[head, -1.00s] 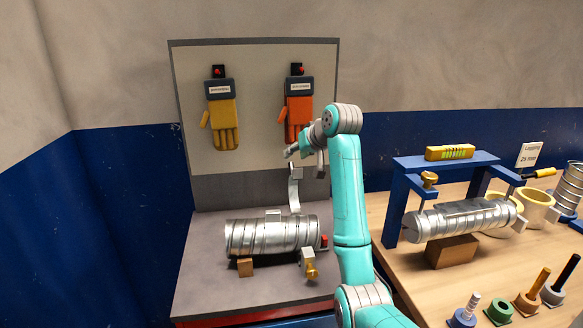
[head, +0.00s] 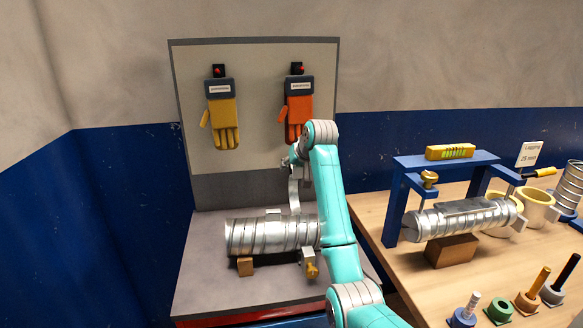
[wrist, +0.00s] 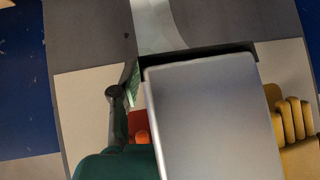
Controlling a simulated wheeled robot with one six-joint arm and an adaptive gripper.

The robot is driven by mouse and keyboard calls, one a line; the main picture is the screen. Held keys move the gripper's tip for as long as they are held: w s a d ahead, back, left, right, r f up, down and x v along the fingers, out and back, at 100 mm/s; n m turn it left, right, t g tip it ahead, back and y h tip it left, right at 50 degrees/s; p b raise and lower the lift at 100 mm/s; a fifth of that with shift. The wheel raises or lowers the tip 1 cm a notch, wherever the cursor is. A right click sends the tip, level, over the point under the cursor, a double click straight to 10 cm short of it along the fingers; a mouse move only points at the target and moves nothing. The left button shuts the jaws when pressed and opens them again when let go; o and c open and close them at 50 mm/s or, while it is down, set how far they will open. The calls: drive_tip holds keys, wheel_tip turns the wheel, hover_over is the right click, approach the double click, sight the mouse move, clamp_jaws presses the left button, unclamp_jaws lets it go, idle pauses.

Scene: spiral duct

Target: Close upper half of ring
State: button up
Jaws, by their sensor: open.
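The upper half of the ring (head: 294,190) is a curved grey metal strip. It stands swung up above the spiral duct (head: 268,236), a ribbed silver pipe lying on the left bench. A grey lug with a brass knob (head: 311,269) sits in front of the duct's right end. My gripper (head: 291,161) is open at the top of the upper half, mostly hidden behind my teal arm; contact cannot be told. In the wrist view a large plain grey block fills the middle, very close; I cannot tell what it is.
A yellow glove (head: 223,118) and an orange glove (head: 299,105) hang on the back panel. The right table holds a blue frame (head: 395,208) over a second duct (head: 462,220). The left bench's front left is clear.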

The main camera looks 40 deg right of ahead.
drive_tip(key=shift+w+f, duration=0.15)
clamp_jaws()
idle(0.4)
